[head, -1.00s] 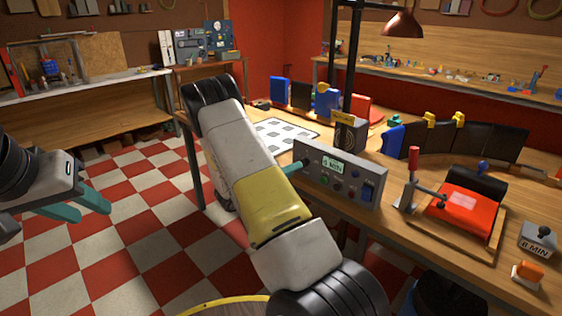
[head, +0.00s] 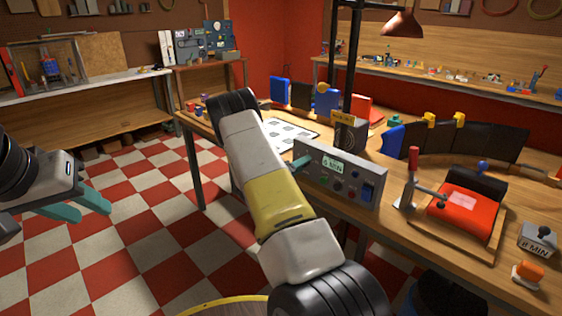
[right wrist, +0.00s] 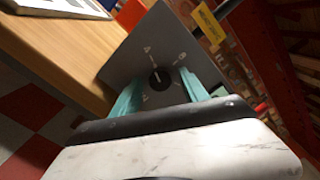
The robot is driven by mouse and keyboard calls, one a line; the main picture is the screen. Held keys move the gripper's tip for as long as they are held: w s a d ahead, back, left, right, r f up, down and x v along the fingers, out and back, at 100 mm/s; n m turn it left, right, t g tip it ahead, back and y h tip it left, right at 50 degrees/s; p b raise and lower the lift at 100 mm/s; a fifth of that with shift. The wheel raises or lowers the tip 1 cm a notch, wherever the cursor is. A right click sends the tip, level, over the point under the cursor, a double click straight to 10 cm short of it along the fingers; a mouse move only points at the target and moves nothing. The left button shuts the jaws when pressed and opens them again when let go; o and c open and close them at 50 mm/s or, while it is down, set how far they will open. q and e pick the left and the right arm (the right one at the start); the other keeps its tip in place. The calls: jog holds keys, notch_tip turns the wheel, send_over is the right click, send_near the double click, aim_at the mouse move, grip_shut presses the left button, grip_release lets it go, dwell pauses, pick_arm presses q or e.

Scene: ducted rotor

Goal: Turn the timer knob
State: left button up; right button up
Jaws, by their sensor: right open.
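The grey control box (head: 352,186) stands at the near edge of the wooden bench, with a lit display (head: 334,163), small knobs and a blue switch on its face. The display text ends in MIN; its number is too small to be sure of. In the right wrist view a round dark timer knob (right wrist: 160,79) with a pale pointer line sits on the panel. My right gripper (right wrist: 160,91) is open, with its teal fingers on either side of the knob; contact cannot be told. In the head view one teal fingertip shows at the box's left end. My left gripper (head: 94,212) is open and empty over the floor.
A red clamp lever (head: 412,175) and a red pad in a wooden tray (head: 462,240) stand right of the box. A block marked 8 MIN (head: 538,240) and an orange button (head: 527,274) are at the right. A black post (head: 351,60) rises behind the box.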

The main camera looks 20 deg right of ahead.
grip_shut()
jog(key=shift+a+m, duration=0.1)
jog(key=shift+m, duration=13.7)
jog(key=shift+f, duration=0.1)
